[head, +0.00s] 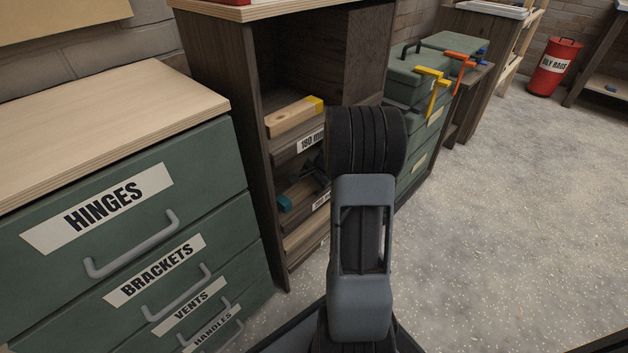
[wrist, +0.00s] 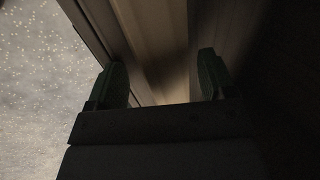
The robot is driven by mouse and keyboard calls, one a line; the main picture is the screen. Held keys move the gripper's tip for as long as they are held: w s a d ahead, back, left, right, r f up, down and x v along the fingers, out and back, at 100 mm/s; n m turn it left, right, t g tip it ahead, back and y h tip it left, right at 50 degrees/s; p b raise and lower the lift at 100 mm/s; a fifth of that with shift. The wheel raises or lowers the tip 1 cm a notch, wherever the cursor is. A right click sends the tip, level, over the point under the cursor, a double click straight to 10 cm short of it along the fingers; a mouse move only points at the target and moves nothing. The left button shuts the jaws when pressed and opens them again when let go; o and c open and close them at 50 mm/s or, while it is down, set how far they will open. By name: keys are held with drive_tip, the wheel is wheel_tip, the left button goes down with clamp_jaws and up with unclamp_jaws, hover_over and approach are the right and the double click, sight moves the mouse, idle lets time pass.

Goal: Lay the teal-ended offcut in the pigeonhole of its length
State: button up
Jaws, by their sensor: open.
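The teal-ended offcut (head: 286,203) lies in the middle visible pigeonhole of the dark wooden rack (head: 262,150). Its teal end faces out to the left, and its far part is hidden in shadow and by my arm. My gripper (wrist: 162,80) is open in the wrist view, with its two dark fingers apart. I see no offcut clearly held between them; the picture is dark there. In the head view my arm hides most of the gripper, which is at the rack's front near the teal-ended offcut.
A yellow-ended offcut (head: 296,117) lies in the pigeonhole above, over a label reading about 180 mm. A green drawer cabinet (head: 110,225) stands at the left. Green toolboxes (head: 425,75) with clamps stand behind. The speckled floor (head: 520,200) at the right is clear.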

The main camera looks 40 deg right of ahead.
drive_tip(key=p+v, duration=0.6)
drive_tip(key=v, duration=0.8)
drive_tip(key=shift+a, duration=0.15)
